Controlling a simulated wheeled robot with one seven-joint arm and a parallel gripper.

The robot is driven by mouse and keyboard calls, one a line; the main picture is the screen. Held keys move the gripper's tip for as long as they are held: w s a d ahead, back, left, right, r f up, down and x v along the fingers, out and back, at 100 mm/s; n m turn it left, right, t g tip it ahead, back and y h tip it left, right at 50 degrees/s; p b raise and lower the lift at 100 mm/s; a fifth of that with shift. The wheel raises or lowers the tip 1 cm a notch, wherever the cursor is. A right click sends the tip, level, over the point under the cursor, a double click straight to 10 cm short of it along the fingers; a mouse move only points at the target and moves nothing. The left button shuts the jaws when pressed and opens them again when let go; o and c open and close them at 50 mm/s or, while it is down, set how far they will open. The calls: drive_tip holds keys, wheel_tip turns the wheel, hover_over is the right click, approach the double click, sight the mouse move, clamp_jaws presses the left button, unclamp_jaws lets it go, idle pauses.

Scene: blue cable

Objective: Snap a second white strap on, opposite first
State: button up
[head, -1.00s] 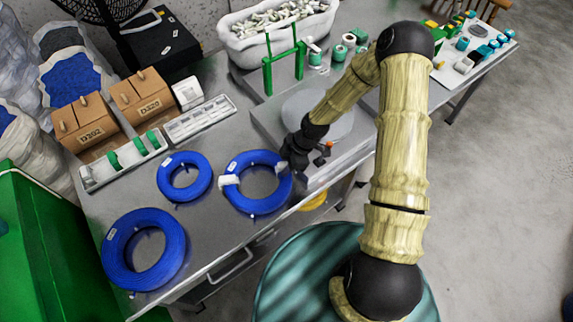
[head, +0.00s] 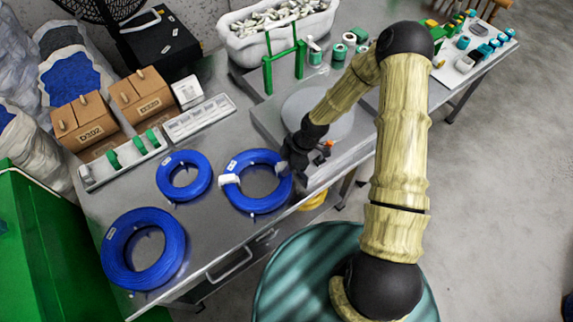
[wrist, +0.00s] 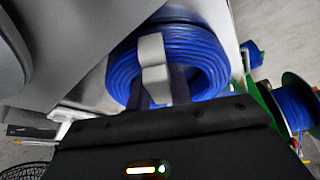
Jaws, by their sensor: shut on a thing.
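The middle blue cable coil (head: 237,195) lies on the metal table. The first white strap (head: 229,180) is around its left side. My gripper (head: 290,162) is at the coil's right side, opposite that strap. The second white strap (head: 282,168) is at the gripper's tip. In the wrist view this white strap (wrist: 153,66) is between the two dark fingers (wrist: 159,90), and they are shut on it. It lies across the band of the blue coil (wrist: 205,62). I cannot tell whether it is snapped closed; its underside is hidden.
Two other blue coils, a smaller one (head: 184,175) and a larger one (head: 143,250), lie to the left. A grey block with a round plate (head: 325,118) stands behind my gripper. Cardboard boxes (head: 84,121) and a white tub of pale pieces (head: 250,55) stand at the back.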

drive_tip(key=o, duration=1.2)
drive_tip(key=shift+c, duration=0.2)
drive_tip(key=shift+r+p, duration=2.7)
drive_tip(key=shift+r, duration=0.85)
